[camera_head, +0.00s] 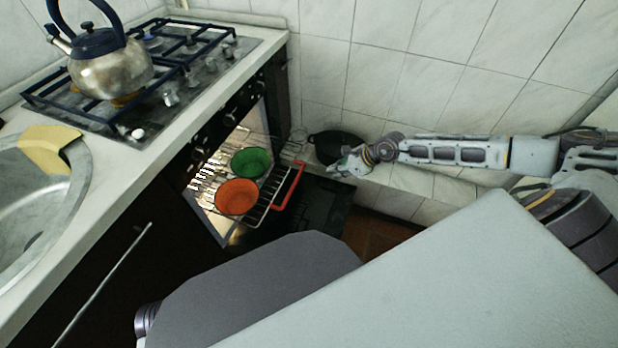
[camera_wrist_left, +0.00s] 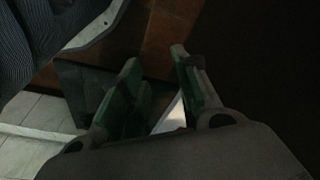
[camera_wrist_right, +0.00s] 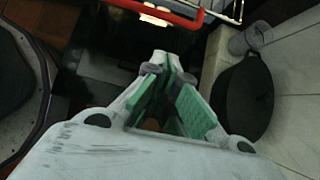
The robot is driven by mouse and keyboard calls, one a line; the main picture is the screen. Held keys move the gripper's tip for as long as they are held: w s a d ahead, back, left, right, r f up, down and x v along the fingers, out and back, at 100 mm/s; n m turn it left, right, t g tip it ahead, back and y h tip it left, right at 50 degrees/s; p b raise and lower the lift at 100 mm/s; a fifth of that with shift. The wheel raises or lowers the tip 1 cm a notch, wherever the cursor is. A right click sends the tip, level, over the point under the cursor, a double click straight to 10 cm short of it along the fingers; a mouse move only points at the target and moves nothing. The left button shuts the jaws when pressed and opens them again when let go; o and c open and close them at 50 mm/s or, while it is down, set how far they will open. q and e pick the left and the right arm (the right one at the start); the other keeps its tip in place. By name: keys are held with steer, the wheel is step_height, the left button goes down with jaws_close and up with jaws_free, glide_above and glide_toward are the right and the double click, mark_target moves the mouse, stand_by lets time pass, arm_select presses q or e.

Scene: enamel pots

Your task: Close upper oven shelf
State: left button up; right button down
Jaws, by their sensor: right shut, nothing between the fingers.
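The oven (camera_head: 232,108) stands under the hob with its dark door (camera_head: 322,208) folded down. A wire shelf (camera_head: 262,211) with a red front bar (camera_head: 291,186) sticks out of the oven. An orange pot (camera_head: 236,197) and a green pot (camera_head: 251,162) are on it. My right gripper (camera_head: 343,166) is shut and empty, to the right of the red bar and apart from it. In the right wrist view the red bar (camera_wrist_right: 160,14) lies beyond the shut fingertips (camera_wrist_right: 162,60). My left gripper (camera_wrist_left: 157,57) has its fingers apart, with nothing seen between them; it is hidden in the head view.
A black pan (camera_head: 335,145) stands by the tiled wall behind my right gripper; it also shows in the right wrist view (camera_wrist_right: 243,98) beside a grey cup-like object (camera_wrist_right: 250,38). A kettle (camera_head: 110,68) stands on the hob. A sink (camera_head: 40,200) is at the left.

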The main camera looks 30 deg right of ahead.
steer(key=shift+w+f, duration=0.1)
stand_by(0.3)
